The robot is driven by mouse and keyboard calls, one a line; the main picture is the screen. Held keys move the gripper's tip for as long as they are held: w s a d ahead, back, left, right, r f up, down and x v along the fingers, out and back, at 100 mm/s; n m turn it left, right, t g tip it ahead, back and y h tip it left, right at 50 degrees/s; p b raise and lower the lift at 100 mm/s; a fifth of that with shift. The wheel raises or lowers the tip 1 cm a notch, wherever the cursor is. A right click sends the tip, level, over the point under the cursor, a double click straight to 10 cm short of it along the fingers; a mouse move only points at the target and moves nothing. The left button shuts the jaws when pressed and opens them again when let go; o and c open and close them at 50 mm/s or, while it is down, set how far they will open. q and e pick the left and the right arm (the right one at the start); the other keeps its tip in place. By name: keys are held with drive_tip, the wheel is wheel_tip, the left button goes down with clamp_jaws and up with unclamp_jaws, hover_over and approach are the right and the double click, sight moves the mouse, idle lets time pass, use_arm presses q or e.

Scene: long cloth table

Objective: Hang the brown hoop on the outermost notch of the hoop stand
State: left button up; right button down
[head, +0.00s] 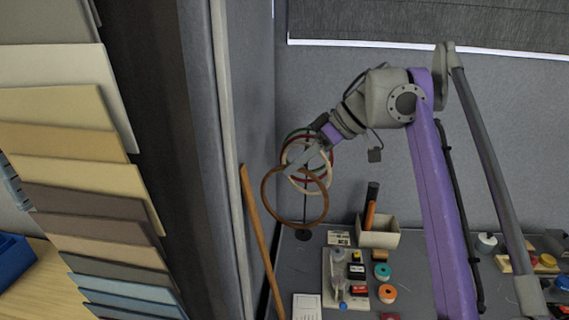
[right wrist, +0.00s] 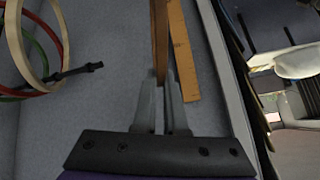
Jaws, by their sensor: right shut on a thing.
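My right gripper (head: 293,167) is shut on the rim of the brown hoop (head: 264,190), which hangs from the fingers in the air. In the right wrist view the brown hoop (right wrist: 158,40) shows edge-on between the fingertips (right wrist: 161,90). The hoop stand's base (head: 303,236) is on the table behind the hoop. A dark bar of the stand (right wrist: 80,72) shows in the right wrist view, left of the gripper and apart from the brown hoop. Cream (right wrist: 18,45), red and green hoops hang on it. My left gripper is out of view.
A long wooden ruler (head: 262,240) leans along the partition left of the hoop. A beige box (head: 378,236), a tray with bottles and thread spools (head: 387,293) stand right of the stand. Fabric sample boards (head: 80,170) fill the left side.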

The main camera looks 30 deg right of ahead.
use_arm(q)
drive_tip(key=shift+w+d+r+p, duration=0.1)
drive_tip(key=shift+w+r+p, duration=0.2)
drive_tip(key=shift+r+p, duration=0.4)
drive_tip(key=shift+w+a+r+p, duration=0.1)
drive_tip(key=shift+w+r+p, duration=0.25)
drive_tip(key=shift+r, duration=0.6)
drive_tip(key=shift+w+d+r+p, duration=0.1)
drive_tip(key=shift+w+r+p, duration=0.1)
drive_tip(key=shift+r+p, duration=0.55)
use_arm(e)
drive_tip(key=w+d+f, duration=0.1)
drive_tip(key=w+d, duration=0.6)
drive_tip(key=w, duration=0.1)
drive_tip(key=shift+w+d+f, duration=0.2)
drive_tip(key=shift+f, duration=0.1)
drive_tip(key=c, duration=0.9)
unclamp_jaws()
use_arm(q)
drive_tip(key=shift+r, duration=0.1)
